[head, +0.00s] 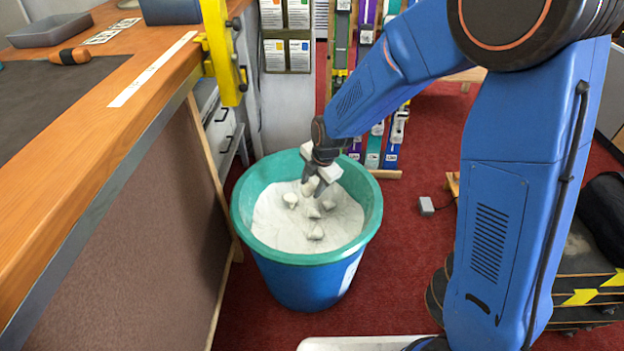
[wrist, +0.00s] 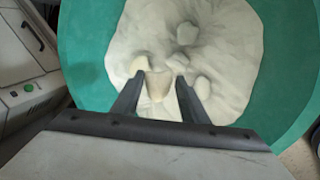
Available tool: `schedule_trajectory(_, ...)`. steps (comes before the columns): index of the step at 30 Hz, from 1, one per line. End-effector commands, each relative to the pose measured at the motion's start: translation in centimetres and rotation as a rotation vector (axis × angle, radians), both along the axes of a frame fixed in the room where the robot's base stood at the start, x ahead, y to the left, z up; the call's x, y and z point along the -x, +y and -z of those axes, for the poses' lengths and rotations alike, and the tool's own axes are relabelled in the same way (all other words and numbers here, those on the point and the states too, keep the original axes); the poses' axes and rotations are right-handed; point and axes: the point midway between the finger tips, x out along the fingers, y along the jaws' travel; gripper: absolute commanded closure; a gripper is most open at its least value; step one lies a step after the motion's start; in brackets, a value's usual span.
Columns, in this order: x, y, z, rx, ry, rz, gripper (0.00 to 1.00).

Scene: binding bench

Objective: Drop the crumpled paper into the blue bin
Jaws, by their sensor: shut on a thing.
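The blue bin (head: 300,287) stands on the red floor beside the bench. It has a green rim and inner wall and a whitish lining inside. My gripper (head: 316,182) points down over the bin's opening, within its rim. It is shut on a pale crumpled paper (head: 310,187). In the wrist view the crumpled paper (wrist: 158,86) shows between the fingertips, with the green inner wall (wrist: 84,45) around it. Several similar pale lumps (head: 315,232) lie on the lining below. The exact height of the held paper above them is hard to tell.
The wooden bench (head: 120,80) runs along the left, with a yellow clamp (head: 228,60) at its edge. Coloured upright strips (head: 373,150) stand behind the bin. A white tray edge (head: 365,343) lies in front. Red carpet (head: 400,260) is clear right of the bin.

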Motion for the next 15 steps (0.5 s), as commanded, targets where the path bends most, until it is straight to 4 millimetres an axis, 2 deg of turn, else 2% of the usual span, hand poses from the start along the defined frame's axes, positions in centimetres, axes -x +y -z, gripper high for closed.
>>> schedule_trajectory(12,0.02,-0.02,0.64,0.001,0.001,0.0,0.81)
schedule_trajectory(13,0.02,-0.02,0.64,0.001,0.001,0.0,0.58)
schedule_trajectory(15,0.02,-0.02,0.63,0.001,0.001,0.0,0.41)
